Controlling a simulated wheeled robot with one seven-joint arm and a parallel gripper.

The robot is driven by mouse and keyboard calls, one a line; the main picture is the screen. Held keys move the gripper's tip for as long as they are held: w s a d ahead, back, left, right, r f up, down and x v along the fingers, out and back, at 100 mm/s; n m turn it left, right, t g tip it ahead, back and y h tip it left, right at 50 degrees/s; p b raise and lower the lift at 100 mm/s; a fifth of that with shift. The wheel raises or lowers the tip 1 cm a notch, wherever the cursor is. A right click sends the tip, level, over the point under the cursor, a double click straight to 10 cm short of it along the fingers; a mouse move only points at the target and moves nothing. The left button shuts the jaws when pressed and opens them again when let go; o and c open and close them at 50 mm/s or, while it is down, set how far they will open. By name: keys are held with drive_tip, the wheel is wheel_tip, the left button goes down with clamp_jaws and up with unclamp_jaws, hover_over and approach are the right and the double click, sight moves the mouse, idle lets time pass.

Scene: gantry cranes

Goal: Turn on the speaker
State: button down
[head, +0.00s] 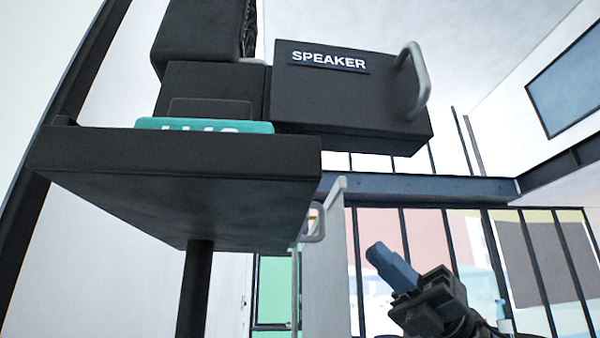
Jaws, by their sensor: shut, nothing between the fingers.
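A black box with a "SPEAKER" label (345,95) sits high in the head view, seen from below. A grey handle (415,78) curves from its right end. I cannot see a switch or button on it, and its top is hidden. My gripper (376,254) is low and right of centre, below the box and well apart from it. Its blue fingers are together, pointing up and left, with nothing visible between them.
A black shelf or table (180,165) on a dark post (196,285) stands left, with a teal lettered item (205,125) at its edge. Another black box (195,35) rises behind. A grey panel (325,270) stands left of my gripper. Open space lies between gripper and labelled box.

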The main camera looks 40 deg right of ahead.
drive_tip(key=s+r+n+t+h+b, duration=0.1)
drive_tip(key=s+r+n+h, duration=0.2)
drive_tip(key=r+h, duration=0.5)
wheel_tip(320, 180, up, 7)
drive_tip(key=shift+d+f+t, duration=0.1)
drive_tip(key=shift+d+t, duration=0.05)
drive_tip(key=shift+t, duration=0.25)
drive_tip(key=p+x, duration=0.2)
drive_tip(key=x, duration=1.2)
drive_tip(key=shift+p, duration=0.3)
drive_tip(key=shift+w+r+p, duration=0.1)
drive_tip(key=shift+r+p, duration=0.15)
drive_tip(key=shift+p, duration=0.15)
drive_tip(key=shift+w+a+f+h, duration=0.1)
drive_tip(key=shift+a+f+h, duration=0.05)
drive_tip(key=shift+a+h, duration=0.15)
drive_tip(key=shift+d, duration=0.1)
